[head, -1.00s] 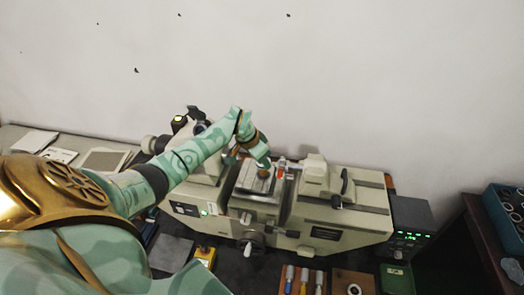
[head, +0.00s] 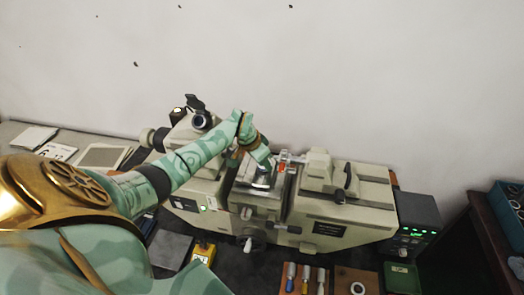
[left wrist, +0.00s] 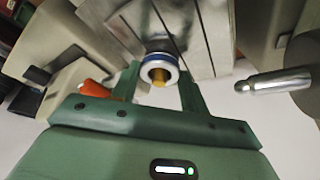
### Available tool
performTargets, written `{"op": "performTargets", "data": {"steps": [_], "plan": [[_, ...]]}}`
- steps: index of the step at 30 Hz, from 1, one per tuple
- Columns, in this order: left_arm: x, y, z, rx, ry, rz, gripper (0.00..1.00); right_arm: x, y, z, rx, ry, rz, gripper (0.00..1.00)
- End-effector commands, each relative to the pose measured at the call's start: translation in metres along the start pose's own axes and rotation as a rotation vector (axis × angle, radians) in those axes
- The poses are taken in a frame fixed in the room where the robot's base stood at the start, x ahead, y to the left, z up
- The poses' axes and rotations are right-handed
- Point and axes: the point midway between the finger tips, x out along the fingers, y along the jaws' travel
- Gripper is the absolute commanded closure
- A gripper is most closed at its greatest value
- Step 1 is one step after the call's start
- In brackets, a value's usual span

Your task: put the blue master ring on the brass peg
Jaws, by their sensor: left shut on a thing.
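The blue master ring (left wrist: 148,58), a pale metal ring with a blue band, sits between the two fingers of my left gripper (left wrist: 158,88) in the left wrist view. The brass peg (left wrist: 160,79) shows in the ring's hole and over its lower edge. I cannot tell how far the ring is along the peg. In the head view my left gripper (head: 262,168) points down over the machine's middle stage (head: 258,200) and hides the ring and peg there. My right gripper is not in view.
The measuring machine's body (head: 345,205) flanks the stage. A silver rod (left wrist: 272,82) and an orange-tipped part (left wrist: 98,90) lie close on either side of my left gripper. In front are a tool board (head: 303,280) and another ring (head: 357,288). A display box (head: 415,215) stands at right.

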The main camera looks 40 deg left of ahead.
Motion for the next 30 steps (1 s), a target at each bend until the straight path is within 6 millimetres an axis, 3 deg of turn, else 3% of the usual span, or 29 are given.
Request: {"op": "performTargets", "data": {"steps": [30], "plan": [[-0.0002,0.0004,0.0007,0.0,0.0,0.0,0.82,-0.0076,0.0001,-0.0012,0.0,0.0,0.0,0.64]]}}
